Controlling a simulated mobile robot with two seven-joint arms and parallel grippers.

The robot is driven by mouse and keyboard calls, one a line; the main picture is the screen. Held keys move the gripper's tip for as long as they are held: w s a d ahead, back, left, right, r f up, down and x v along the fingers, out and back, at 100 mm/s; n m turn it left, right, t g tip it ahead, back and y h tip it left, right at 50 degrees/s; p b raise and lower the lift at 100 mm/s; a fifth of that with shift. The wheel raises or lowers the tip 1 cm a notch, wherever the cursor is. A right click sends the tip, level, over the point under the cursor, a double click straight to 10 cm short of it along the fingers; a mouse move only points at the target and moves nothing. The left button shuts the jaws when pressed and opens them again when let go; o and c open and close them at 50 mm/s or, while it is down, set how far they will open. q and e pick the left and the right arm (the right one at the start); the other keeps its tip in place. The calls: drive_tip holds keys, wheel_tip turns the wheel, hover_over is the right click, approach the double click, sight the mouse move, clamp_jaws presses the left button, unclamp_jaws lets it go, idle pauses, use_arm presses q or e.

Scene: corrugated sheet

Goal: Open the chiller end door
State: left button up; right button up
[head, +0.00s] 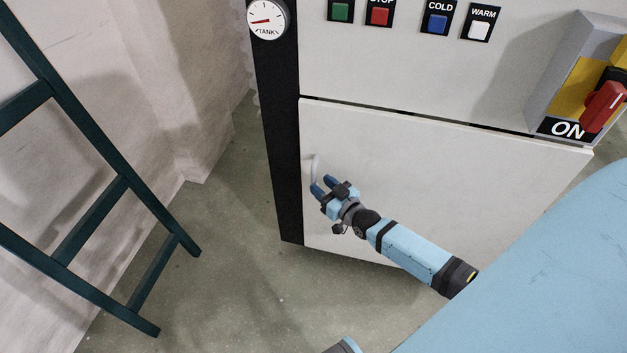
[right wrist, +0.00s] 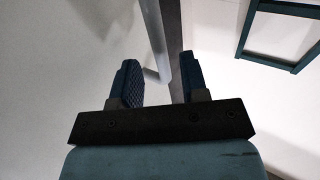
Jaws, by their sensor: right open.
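The chiller end door (head: 440,190) is the pale lower panel of the cabinet. A thin dark gap shows along its top edge; I cannot tell whether it is ajar. Its slim pale handle (head: 315,167) is upright near the door's left edge. My right gripper (head: 322,184) is open at the handle's lower part. In the right wrist view, the handle (right wrist: 153,40) runs down into the space between the two dark blue fingers of the gripper (right wrist: 158,62), without visible contact. My left gripper is not in view.
A black post (head: 278,130) borders the door on the left. Above are a tank gauge (head: 267,19), several buttons and a red switch (head: 604,105) marked ON. A dark green ladder (head: 95,130) stands at left. The floor (head: 240,270) between ladder and door is clear.

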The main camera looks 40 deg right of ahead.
sight(315, 180)
drive_tip(key=shift+w+a, duration=0.15)
drive_tip(key=shift+w, duration=0.85)
drive_tip(key=shift+w+a, duration=0.15)
drive_tip(key=shift+w, duration=0.85)
clamp_jaws()
